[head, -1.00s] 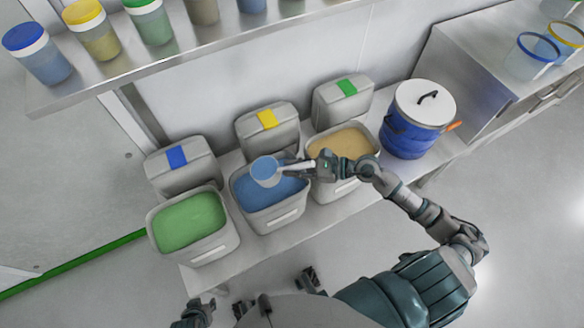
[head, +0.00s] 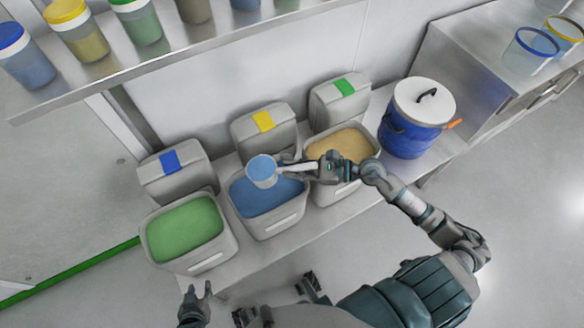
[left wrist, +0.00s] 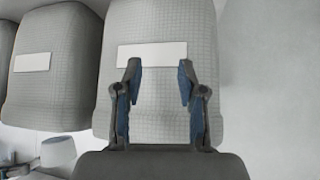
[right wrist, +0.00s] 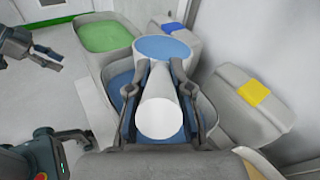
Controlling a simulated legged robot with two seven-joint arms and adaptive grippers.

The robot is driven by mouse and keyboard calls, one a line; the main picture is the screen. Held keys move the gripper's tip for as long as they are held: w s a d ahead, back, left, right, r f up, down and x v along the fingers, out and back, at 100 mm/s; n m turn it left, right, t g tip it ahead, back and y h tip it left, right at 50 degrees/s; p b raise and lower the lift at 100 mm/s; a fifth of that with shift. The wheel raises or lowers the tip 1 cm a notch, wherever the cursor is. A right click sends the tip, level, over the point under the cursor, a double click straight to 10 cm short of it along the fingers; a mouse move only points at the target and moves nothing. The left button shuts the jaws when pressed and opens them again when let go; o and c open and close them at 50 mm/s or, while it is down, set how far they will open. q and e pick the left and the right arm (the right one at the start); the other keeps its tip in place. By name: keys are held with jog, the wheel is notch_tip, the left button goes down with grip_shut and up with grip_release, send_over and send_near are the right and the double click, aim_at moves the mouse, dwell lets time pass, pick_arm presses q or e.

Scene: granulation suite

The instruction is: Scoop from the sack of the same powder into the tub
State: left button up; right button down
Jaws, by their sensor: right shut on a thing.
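My right gripper (head: 312,167) is shut on the white handle of a scoop (head: 262,172). The scoop's round cup looks filled with blue powder and is over the back of the middle grey bin of blue powder (head: 268,198). In the right wrist view the white handle (right wrist: 160,115) lies between the fingers, with the blue-filled cup beyond. Two clear tubs, one blue-rimmed (head: 530,58) and one yellow-rimmed (head: 566,38), stand on the right counter. My left gripper (head: 197,289) is open and empty in front of the bins; the left wrist view shows its spread fingers (left wrist: 160,75) facing a bin's labelled side.
A green-powder bin (head: 184,228) stands left and a tan-powder bin (head: 340,146) right. Lids with blue (head: 170,161), yellow (head: 263,122) and green (head: 345,87) tags lean behind. A blue drum (head: 408,134) stands right. A shelf of jars (head: 75,35) hangs above the bins.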

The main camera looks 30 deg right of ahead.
pick_arm(q)
jog(key=shift+w+d+r+t+b, duration=0.2)
jog(key=shift+w+d+r+t, duration=0.1)
jog(key=shift+w+r+t, duration=0.25)
jog(key=shift+w+d+r+t+b, duration=0.25)
jog(key=shift+w+t, duration=0.2)
jog(key=shift+w, duration=0.3)
jog(key=shift+f, duration=0.1)
